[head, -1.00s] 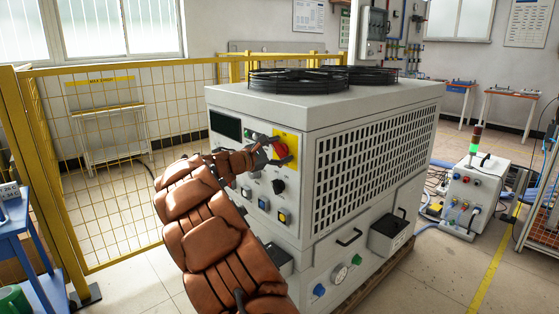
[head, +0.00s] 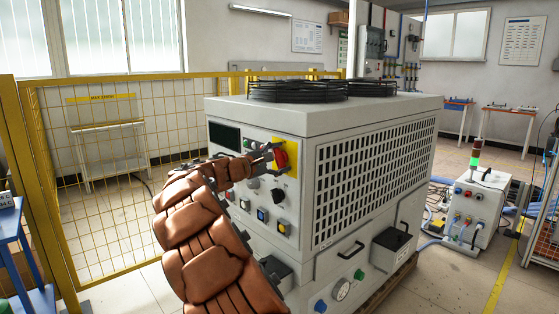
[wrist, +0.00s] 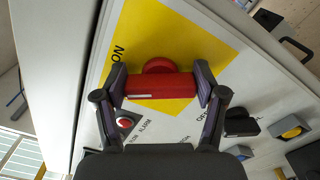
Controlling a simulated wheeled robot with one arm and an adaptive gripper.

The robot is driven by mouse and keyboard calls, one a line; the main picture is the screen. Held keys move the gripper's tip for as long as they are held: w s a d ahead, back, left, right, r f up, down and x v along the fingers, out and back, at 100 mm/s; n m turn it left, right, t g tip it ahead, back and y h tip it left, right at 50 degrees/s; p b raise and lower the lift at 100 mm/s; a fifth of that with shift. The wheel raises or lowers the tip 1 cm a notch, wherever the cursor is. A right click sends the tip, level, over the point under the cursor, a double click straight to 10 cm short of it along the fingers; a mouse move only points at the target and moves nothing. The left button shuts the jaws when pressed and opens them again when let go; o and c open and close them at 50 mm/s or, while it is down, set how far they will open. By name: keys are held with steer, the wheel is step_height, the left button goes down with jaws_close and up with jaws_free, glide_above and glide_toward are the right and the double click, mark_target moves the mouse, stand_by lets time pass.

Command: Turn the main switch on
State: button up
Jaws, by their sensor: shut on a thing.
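The main switch (head: 281,158) is a red rotary handle on a yellow plate (head: 291,150), at the upper right of the machine's front panel. In the wrist view, the red handle (wrist: 160,87) lies crosswise between the two fingers of my gripper (wrist: 161,84), which press on its ends. The ON label (wrist: 118,55) is to the left of the handle, and a partly covered label is to the right. In the head view, my gripper (head: 270,157) is at the handle, and my arm hides part of the panel.
A red push button (wrist: 125,122) sits close to the left finger. A black knob (wrist: 241,122) and a yellow button (wrist: 292,132) are to the right. A yellow mesh fence (head: 90,150) stands left of the machine (head: 320,115).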

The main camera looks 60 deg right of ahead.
steer(key=o, duration=1.1)
steer(key=shift+o, duration=0.2)
steer(key=v, duration=1.2)
